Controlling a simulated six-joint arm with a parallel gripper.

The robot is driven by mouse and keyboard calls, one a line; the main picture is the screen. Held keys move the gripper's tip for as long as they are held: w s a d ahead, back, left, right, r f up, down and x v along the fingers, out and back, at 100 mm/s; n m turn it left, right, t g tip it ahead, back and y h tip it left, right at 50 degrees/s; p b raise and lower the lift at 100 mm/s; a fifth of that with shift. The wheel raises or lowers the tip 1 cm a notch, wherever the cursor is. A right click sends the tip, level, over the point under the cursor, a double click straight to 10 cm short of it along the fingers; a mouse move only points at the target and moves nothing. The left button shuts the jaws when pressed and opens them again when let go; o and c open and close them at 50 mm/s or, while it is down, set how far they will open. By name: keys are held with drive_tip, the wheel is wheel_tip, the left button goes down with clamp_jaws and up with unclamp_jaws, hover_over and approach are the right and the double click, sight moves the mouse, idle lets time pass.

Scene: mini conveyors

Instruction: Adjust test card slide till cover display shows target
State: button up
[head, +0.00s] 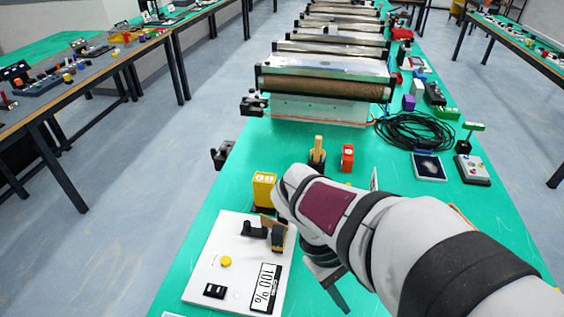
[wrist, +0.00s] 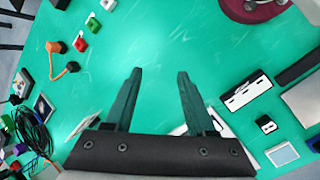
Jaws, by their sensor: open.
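A white panel (head: 207,268) lies on the green table, with a display (head: 263,287) reading "100 %", a yellow button (head: 226,261) and a black switch (head: 214,290). A black handle-like part (head: 255,231) and a dark rounded part (head: 278,236) stand at its far edge; I cannot tell which is the test card slide. My gripper is open and empty above the table, right of the panel, and mostly hidden by my arm in the head view.
A yellow block (head: 264,190) stands behind the panel. A red part (head: 347,158) and a yellow-topped part (head: 318,153) stand farther back. A black cable coil (head: 415,132) lies near the roller conveyor (head: 325,88). Green table is clear beneath my fingers.

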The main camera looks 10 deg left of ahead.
drive_tip(key=w+a+f+n+t+h, duration=0.2)
drive_tip(key=w+a+f+n+t, duration=0.1)
drive_tip(key=w+a+n, duration=0.4)
drive_tip(key=n+t+y, duration=0.2)
drive_tip(key=n+t, duration=0.8)
drive_tip(key=n, duration=0.7)
approach(245, 227)
drive_tip(key=x, duration=1.1)
clamp_jaws()
